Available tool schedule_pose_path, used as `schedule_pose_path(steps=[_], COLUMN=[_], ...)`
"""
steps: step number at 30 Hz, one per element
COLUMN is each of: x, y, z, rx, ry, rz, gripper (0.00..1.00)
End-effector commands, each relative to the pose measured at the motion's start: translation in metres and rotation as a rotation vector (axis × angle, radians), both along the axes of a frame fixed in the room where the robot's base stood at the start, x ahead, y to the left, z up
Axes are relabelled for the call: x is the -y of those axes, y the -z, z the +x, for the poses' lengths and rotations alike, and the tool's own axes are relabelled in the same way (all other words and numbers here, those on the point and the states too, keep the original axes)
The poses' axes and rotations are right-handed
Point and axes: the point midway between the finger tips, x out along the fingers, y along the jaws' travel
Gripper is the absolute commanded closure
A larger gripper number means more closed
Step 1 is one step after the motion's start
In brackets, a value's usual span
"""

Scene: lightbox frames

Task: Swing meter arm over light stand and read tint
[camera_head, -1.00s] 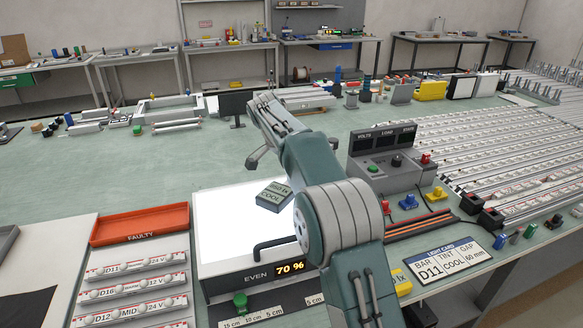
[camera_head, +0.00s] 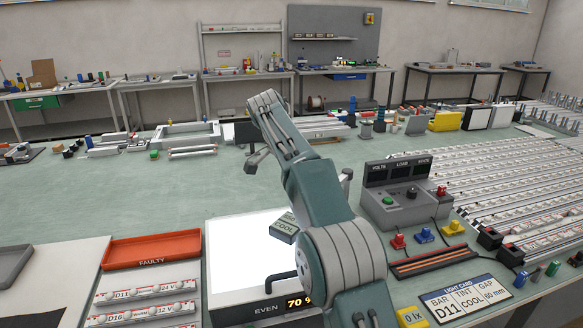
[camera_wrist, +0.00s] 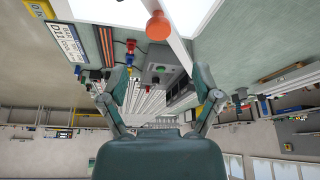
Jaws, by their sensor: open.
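The light stand (camera_head: 226,250) is a box with a bright white glowing top, at lower centre in the head view. Its front reads "EVEN" and "70 %". A small grey-green block (camera_head: 284,229) reading "COOL" shows over the panel's right part, partly hidden by my arm. I cannot tell whether it touches the panel.
A grey control box (camera_head: 405,208) with coloured buttons stands right of my arm. A light card (camera_head: 465,299) reads D11, COOL, 60 mm. An orange tray (camera_head: 150,250) marked FAULTY and labelled bars (camera_head: 140,293) lie left. Many light bars fill the right.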

Motion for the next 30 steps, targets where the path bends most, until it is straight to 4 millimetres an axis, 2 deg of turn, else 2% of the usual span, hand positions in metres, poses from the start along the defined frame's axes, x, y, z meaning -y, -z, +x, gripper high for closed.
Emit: schedule_pose_path(steps=[9, 22, 26, 30], x=[-0.01, -0.011, -0.006, 0.007], y=[-0.026, -0.03, -0.039, -0.057], z=[-0.004, -0.006, -0.012, -0.028], rx=[0.001, -0.001, -0.002, -0.011], ry=[0.0, -0.002, -0.032, -0.119], rz=[0.0, 0.001, 0.003, 0.013], gripper=[0.18, 0.18, 0.18, 0.18])
